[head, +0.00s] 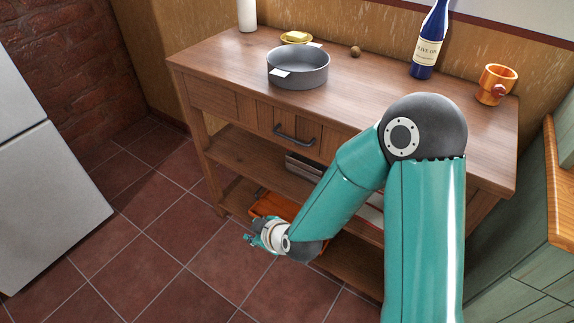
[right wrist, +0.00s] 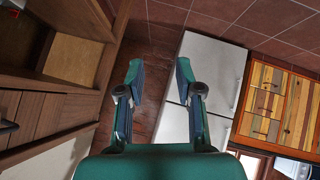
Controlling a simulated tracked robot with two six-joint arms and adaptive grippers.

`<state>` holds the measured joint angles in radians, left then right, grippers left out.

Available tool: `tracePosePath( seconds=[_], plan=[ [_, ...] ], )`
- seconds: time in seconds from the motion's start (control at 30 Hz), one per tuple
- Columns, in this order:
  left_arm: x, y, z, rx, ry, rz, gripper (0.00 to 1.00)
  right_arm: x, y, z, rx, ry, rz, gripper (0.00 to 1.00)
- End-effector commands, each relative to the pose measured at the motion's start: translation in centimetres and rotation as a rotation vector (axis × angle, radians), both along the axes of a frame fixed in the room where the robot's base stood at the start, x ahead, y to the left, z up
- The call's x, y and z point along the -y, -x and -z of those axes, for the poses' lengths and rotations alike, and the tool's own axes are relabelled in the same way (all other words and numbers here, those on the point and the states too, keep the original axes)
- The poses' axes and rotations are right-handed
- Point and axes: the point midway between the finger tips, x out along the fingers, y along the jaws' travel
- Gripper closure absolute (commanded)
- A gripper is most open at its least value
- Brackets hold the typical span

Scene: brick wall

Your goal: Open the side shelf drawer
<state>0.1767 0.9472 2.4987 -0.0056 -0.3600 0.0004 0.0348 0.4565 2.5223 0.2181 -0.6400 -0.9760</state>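The side shelf (head: 228,75) is a wooden table-like unit with a drawer (head: 268,118) in its front below the top. The drawer looks shut, and its dark curved handle (head: 294,136) is in plain view. My right arm reaches in from the right, in front of the shelf. My right gripper (head: 250,239) is low, near the lower shelf's front, below and left of the handle and apart from it. In the right wrist view my right gripper (right wrist: 158,75) is open and empty. Part of the handle shows there at the left edge (right wrist: 7,127). My left gripper is not in view.
On the top stand a grey pan (head: 298,72), a yellow item on a dish (head: 296,37), a blue bottle (head: 428,45) and an orange mug (head: 495,84). An orange container (head: 270,205) is on the lower shelf. The tiled floor (head: 150,230) at left is clear, up to a fridge (head: 45,180).

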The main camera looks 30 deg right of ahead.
Motion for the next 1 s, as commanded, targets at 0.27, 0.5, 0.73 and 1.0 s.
tracePosePath(
  seconds=[0.27, 0.5, 0.73, 1.0],
  plan=[
    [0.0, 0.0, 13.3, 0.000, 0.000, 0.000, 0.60, 4.5, -3.1, -3.6, 0.437, 0.543, -0.126, 0.65],
    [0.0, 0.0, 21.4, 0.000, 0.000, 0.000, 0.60, 8.7, -0.2, -7.8, 0.614, 1.015, -0.077, 0.65],
    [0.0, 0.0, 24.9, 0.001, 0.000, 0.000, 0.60, 11.2, 2.9, -9.7, 0.625, 1.265, -0.010, 0.65],
    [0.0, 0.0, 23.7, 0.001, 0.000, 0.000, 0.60, 12.2, 2.6, -11.0, 0.610, 1.323, 0.002, 0.65]
  ],
)
